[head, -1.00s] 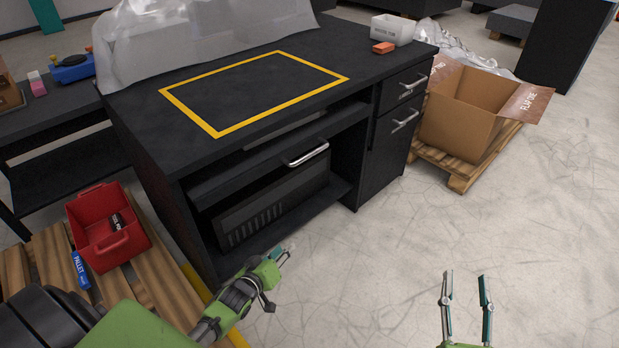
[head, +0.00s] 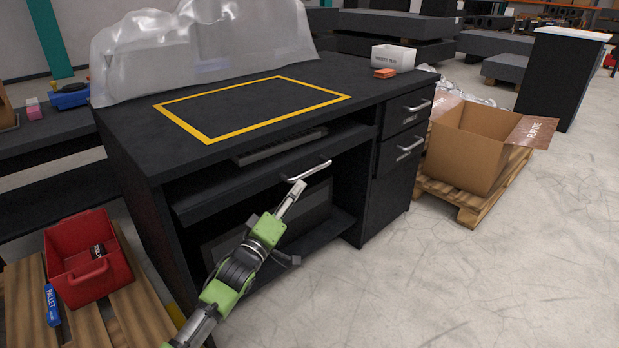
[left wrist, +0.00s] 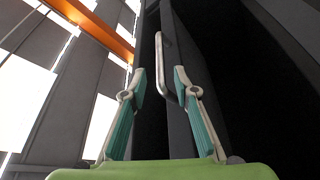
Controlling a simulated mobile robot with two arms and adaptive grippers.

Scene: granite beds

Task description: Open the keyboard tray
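The keyboard tray (head: 225,195) is a dark panel under the black desk's top, with a silver bar handle (head: 314,168) on its front. A keyboard (head: 280,147) shows partly in the gap above it. My left gripper (head: 298,187) is right at the handle, its fingers partly hard to see in the head view. In the left wrist view, its two fingers (left wrist: 159,77) are apart, with the handle (left wrist: 160,65) showing between and just beyond the tips; contact cannot be told. My right gripper is out of view.
Drawers with handles (head: 411,146) are on the desk's right, beside a cardboard box (head: 465,150) on a pallet. A red bin (head: 85,280) stands on a pallet at lower left. The floor at right is clear.

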